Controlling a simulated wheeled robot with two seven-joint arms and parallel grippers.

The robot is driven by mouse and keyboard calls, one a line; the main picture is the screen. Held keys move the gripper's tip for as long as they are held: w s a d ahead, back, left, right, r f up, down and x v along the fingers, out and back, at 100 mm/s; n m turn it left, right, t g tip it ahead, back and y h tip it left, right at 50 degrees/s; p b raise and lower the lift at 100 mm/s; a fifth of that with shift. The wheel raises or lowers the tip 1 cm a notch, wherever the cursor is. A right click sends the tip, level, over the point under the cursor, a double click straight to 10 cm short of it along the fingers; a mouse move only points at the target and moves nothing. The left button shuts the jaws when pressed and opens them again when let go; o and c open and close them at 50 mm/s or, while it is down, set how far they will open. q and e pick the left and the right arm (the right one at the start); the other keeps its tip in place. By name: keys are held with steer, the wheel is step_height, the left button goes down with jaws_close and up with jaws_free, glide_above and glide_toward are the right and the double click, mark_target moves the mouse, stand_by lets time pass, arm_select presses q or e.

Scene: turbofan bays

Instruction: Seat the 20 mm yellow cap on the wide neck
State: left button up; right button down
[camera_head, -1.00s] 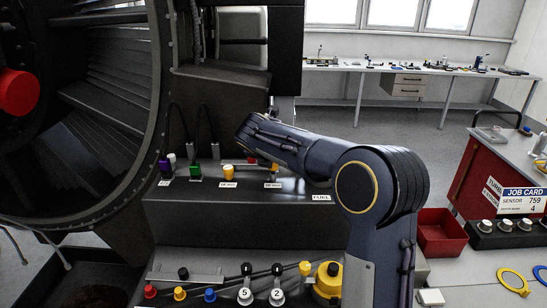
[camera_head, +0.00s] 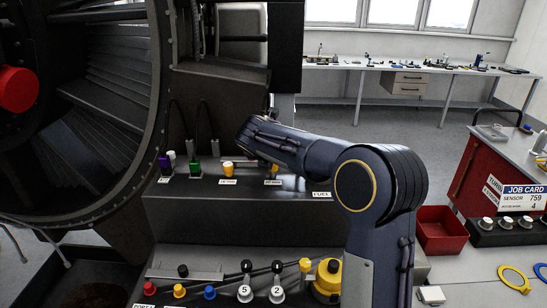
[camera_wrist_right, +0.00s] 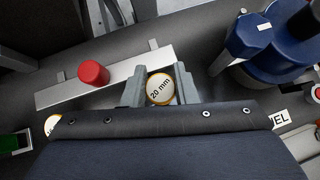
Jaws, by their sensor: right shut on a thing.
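The 20 mm yellow cap (camera_wrist_right: 159,87) has a white top reading "20 mm" and a yellow rim. In the right wrist view it sits between the two grey fingers of my right gripper (camera_wrist_right: 160,91), which is shut on it. In the head view a little yellow (camera_head: 275,168) shows beside my right arm, above a label on the black step; the arm hides most of the gripper. Another yellow cap (camera_head: 228,168) stands left of it on the same step and is partly hidden in the wrist view (camera_wrist_right: 52,124). I cannot make out the wide neck. My left gripper is out of view.
A red cap (camera_wrist_right: 93,73) stands by a metal rail (camera_wrist_right: 60,92), with a blue fitting (camera_wrist_right: 255,40) to the right. Purple (camera_head: 165,165) and green (camera_head: 195,169) parts stand left on the step. A red bin (camera_head: 441,231) is at right.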

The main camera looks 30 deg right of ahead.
steer(key=shift+f, duration=0.25)
steer(key=c, duration=1.4)
jaws_free()
steer(key=o, duration=0.3)
steer(key=shift+s, duration=0.2)
steer(key=shift+w+a, duration=0.15)
steer(key=shift+a, duration=0.05)
steer(key=shift+a+r, duration=0.3)
steer(key=shift+r, duration=0.05)
steer(key=v, duration=0.2)
steer(key=b+v, duration=0.1)
steer(key=v, duration=0.4)
steer(key=shift+s+d+r+b, duration=0.1)
steer(key=shift+s+d+b, duration=0.2)
